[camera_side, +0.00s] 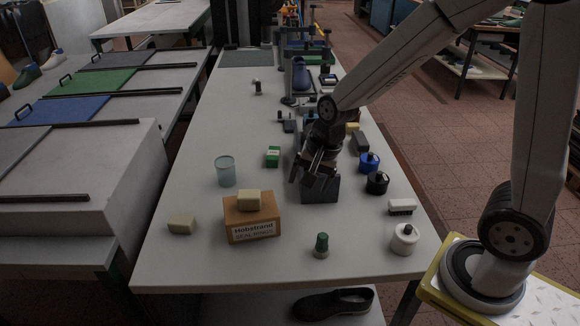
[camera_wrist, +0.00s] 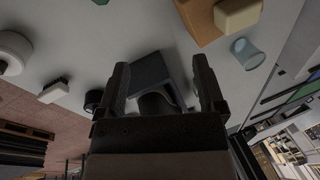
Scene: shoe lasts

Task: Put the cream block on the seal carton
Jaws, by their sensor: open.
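The brown seal carton (camera_side: 252,226), labelled Hobstrand SEAL RINGS, stands near the front left of the table. A cream block (camera_side: 248,200) rests on its top. A second cream block (camera_side: 182,223) lies on the table left of the carton. My gripper (camera_side: 313,181) is open over a dark grey block (camera_side: 322,194), behind and right of the carton. The wrist view shows my gripper (camera_wrist: 160,88) with its fingers apart and the dark grey block (camera_wrist: 152,70) beyond and between them. The carton (camera_wrist: 198,18) and cream block on it (camera_wrist: 237,14) are at its top edge.
A clear grey cup (camera_side: 225,172) and a green box (camera_side: 272,157) stand behind the carton. A green-topped bottle (camera_side: 321,246) stands at front, and a white jar (camera_side: 404,239), a brush (camera_side: 402,206) and dark jars (camera_side: 377,183) at right.

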